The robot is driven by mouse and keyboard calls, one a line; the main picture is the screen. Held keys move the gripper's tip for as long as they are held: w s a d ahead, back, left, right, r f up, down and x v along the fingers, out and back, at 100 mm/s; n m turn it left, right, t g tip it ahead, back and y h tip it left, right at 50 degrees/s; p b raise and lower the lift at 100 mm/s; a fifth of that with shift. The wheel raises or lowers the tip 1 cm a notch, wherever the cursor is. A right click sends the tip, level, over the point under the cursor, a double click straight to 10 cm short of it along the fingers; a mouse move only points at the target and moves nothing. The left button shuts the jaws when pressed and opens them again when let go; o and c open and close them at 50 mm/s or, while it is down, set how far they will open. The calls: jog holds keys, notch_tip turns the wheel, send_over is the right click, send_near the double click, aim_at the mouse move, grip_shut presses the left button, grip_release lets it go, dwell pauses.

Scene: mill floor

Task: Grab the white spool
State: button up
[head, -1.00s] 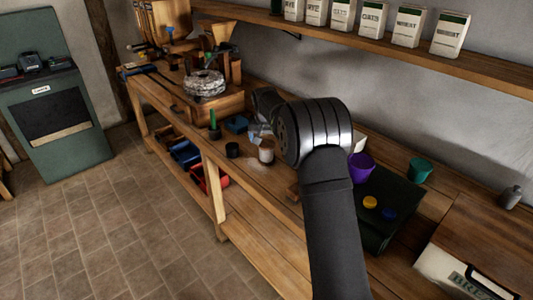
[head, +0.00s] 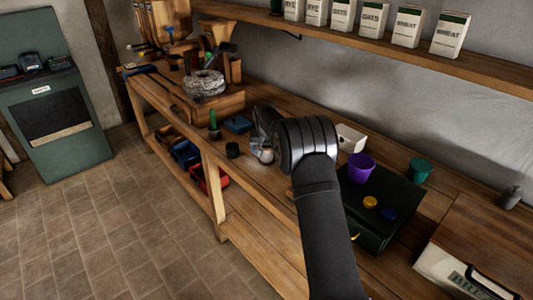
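The white spool (head: 267,157) stands on the wooden workbench (head: 262,182), near its front edge. My gripper (head: 262,147) points down at the spool from above, with its fingertips at the spool's upper part. The wrist and fingers cover much of the spool's top. I cannot tell whether the fingers touch it or how far apart they are.
A dark cup (head: 232,150) stands just left of the spool. A green candle-like piece (head: 213,122) and a blue block (head: 238,124) are behind.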

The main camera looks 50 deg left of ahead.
jog(key=c, duration=1)
